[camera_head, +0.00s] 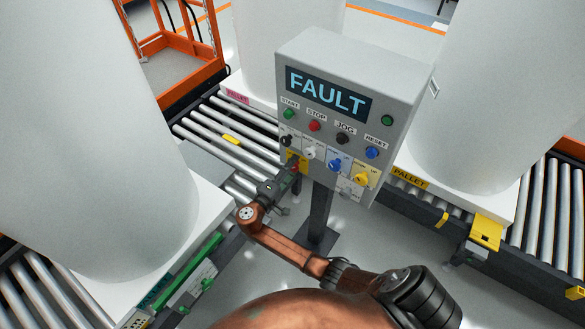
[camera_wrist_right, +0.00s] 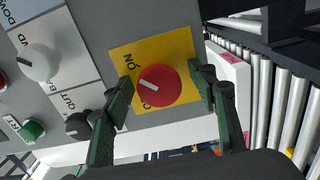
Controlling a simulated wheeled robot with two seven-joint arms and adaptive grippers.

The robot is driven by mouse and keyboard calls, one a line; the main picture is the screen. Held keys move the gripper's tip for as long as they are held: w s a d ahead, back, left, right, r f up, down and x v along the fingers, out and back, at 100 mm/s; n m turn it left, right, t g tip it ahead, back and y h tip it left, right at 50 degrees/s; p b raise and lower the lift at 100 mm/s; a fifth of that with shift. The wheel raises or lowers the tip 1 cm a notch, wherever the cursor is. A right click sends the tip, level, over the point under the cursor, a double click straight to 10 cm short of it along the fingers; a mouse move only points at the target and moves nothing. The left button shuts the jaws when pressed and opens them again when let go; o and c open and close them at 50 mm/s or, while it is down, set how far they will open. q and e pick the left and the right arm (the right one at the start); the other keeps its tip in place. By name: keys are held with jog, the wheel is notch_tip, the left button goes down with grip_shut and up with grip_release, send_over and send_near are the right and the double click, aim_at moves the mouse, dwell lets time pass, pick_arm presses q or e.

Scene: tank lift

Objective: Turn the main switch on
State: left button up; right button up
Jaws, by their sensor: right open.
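The main switch (camera_wrist_right: 160,86) is a round red knob with a short white mark on a yellow plate (camera_wrist_right: 182,46). Part of an "ON" label shows at the plate's upper left in the wrist view; the other label is partly hidden. In the head view the yellow plate (camera_head: 303,164) is at the control box's lower left, with the red knob largely covered by my gripper. My right gripper (camera_wrist_right: 164,84) is open, its green-padded fingers on either side of the knob with gaps visible. It reaches the box from below in the head view (camera_head: 284,186). My left gripper is not in view.
The grey control box (camera_head: 401,80) reads "FAULT" and stands on a post (camera_head: 318,215). Close to the switch are a black knob (camera_head: 287,141), a white knob (camera_head: 310,152) and a blue knob (camera_head: 335,164). Roller conveyors (camera_head: 225,132) with white tanks (camera_head: 85,130) flank the box.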

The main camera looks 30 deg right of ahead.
jog(key=shift+a, duration=0.1)
jog(key=v, duration=1.2)
